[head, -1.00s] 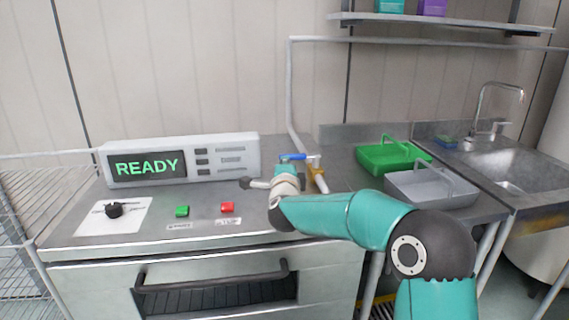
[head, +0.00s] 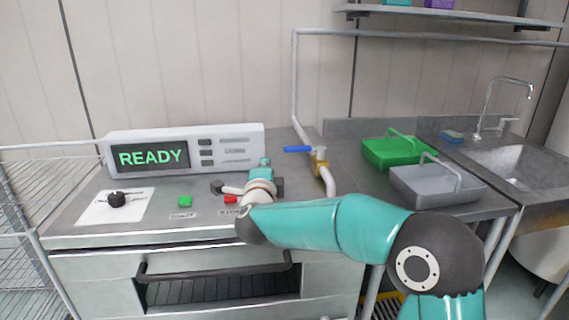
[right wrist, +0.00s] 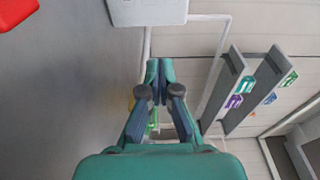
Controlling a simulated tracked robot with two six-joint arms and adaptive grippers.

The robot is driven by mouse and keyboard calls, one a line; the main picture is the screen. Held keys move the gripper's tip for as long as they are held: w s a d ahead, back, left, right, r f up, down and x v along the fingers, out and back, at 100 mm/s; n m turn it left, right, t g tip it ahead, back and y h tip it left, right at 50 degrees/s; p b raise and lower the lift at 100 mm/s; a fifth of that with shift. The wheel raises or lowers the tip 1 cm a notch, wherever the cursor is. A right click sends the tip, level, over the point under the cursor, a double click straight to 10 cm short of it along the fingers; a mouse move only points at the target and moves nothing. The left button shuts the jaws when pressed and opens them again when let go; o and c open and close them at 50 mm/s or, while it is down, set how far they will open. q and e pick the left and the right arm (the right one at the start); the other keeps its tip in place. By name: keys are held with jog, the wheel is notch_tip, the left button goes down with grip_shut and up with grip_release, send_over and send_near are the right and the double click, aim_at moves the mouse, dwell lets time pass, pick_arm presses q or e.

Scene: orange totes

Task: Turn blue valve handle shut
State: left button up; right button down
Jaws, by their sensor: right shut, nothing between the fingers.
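The blue valve handle (head: 297,149) sticks out to the left from the brass valve (head: 320,167), crosswise to the grey pipe (head: 328,183). My right gripper (head: 265,162) is left of the handle and a little nearer to me, apart from it. In the right wrist view the fingers of my right gripper (right wrist: 158,70) are together with nothing between them. The handle cannot be made out there; a bit of yellow shows beside the left finger. My left gripper is out of view.
A white READY display box (head: 185,152) stands behind my right gripper. A black knob (head: 117,200), green button (head: 185,202) and red button (head: 231,199) are on the counter. A green tray (head: 393,152) and grey tray (head: 438,184) lie right of the pipe.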

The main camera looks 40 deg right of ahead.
jog(key=shift+w+a+r, duration=0.1)
jog(key=shift+w+a, duration=0.05)
jog(key=shift+a, duration=0.65)
jog(key=shift+w+a, duration=0.1)
jog(key=shift+a, duration=0.7)
